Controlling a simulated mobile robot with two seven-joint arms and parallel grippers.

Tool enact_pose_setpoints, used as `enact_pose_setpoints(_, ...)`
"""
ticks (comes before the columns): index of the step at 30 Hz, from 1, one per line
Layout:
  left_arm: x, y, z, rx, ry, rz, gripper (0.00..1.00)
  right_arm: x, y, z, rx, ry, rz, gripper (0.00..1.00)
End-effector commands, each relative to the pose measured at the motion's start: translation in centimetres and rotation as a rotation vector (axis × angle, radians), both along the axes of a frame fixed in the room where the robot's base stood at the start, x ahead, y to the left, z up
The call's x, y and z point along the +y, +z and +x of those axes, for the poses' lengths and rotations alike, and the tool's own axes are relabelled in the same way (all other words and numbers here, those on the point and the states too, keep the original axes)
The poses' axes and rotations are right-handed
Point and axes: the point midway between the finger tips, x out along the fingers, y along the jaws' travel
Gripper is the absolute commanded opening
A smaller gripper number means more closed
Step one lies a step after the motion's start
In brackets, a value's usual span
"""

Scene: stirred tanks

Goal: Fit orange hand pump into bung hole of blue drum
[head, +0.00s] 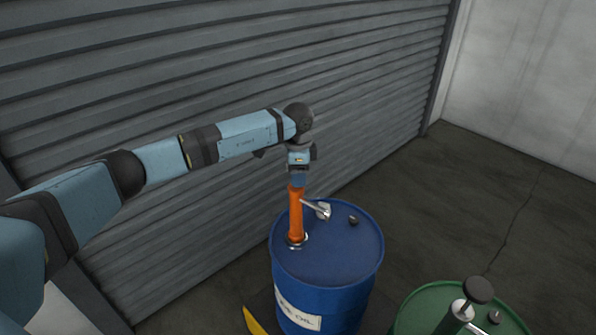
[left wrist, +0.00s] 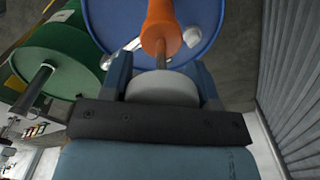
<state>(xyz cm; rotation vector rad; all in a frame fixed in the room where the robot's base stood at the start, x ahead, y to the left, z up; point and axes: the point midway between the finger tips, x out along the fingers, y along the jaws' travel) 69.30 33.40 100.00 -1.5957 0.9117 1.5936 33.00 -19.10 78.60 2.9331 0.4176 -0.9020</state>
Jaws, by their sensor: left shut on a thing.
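The orange hand pump (head: 296,215) stands upright over the top of the blue drum (head: 345,255), with its lower end at a pale ring (head: 296,241) near the drum's left rim. No tube shows between pump body and lid; the bung hole itself is hidden under the pump. A silver spout sticks out to the right. My left gripper (head: 298,180) is shut on the pump's top end from above. In the left wrist view the fingers (left wrist: 162,82) straddle a pale grey cap, with the orange body (left wrist: 160,25) beyond it. My right gripper is out of view.
A green drum (head: 430,305) with its own dark-knobbed pump (head: 462,310) stands at the front right. A small dark cap (head: 354,220) sits on the blue lid. A grey roller shutter (head: 200,90) rises close behind my left arm. Floor to the right is clear.

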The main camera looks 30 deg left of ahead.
Motion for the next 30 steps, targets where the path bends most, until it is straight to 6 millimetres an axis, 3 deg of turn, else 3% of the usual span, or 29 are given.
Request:
enact_pose_setpoints(14, 0.0, -1.0, 0.0, -0.001, 0.000, 0.000, 0.36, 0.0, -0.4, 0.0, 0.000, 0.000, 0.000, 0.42)
enact_pose_setpoints(15, 0.0, -1.0, 0.0, -0.001, 0.000, 0.000, 0.60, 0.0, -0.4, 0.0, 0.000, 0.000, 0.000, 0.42)
enact_pose_setpoints(18, 0.0, -1.0, 0.0, -0.001, 0.000, 0.000, 0.83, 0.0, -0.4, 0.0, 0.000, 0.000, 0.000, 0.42)
enact_pose_setpoints(30, 0.0, -0.4, 0.0, -0.001, 0.000, 0.000, 0.85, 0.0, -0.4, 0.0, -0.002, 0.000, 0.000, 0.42)
